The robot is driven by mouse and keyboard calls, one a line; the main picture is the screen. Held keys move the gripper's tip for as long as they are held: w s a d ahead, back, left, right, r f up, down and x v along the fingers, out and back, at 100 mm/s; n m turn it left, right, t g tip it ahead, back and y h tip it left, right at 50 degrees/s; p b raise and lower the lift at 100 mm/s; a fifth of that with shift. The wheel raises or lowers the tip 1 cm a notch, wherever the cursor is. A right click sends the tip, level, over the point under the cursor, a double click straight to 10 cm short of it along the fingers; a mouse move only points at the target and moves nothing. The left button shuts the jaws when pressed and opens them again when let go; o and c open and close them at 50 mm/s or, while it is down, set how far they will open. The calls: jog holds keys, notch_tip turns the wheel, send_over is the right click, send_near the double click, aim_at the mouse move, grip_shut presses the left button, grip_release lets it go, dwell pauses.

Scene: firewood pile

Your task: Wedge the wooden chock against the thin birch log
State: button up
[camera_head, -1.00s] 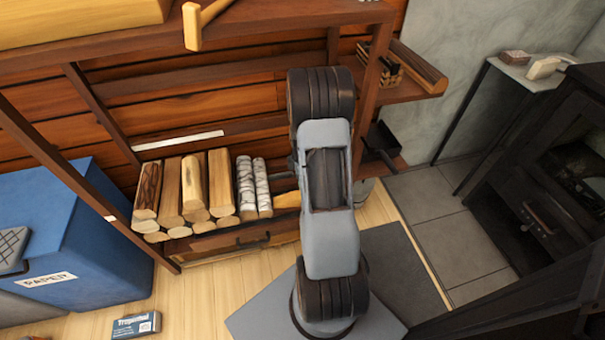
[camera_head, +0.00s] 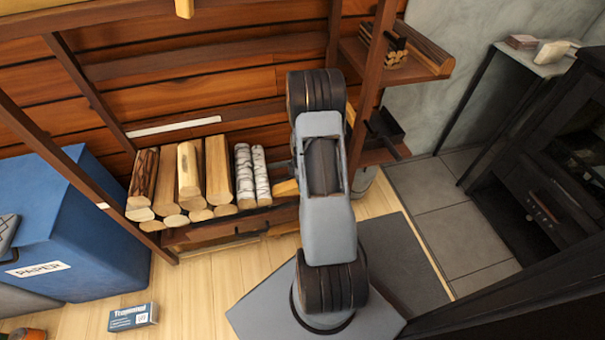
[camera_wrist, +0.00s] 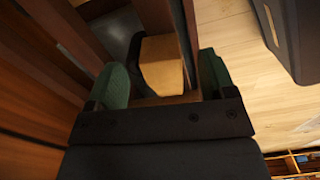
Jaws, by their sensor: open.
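Two white birch logs lie at the right end of the log row in the head view; the thin birch log (camera_head: 261,176) is the right one. In the wrist view the chock (camera_wrist: 161,65) lies between the two green fingers of my gripper (camera_wrist: 165,78), with gaps visible on both sides. The gripper is open. In the head view my arm hides the fingers.
Several thicker split logs (camera_head: 190,175) fill the rack left of the birch. A dark rack post (camera_head: 372,85) rises right of my arm. A blue paper bin (camera_head: 75,235) stands left, a black stove (camera_head: 545,180) right. A small box (camera_head: 133,317) lies on the floor.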

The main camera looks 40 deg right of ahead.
jog(key=shift+f+b, duration=0.6)
jog(key=shift+f, duration=1.35)
jog(key=shift+c, duration=0.3)
jog(key=c, duration=0.9)
jog(key=o, duration=0.9)
jog(key=shift+o, duration=0.2)
notch_tip(320, 180, up, 14)
jog(key=p, duration=0.5)
jog(key=shift+f, duration=0.1)
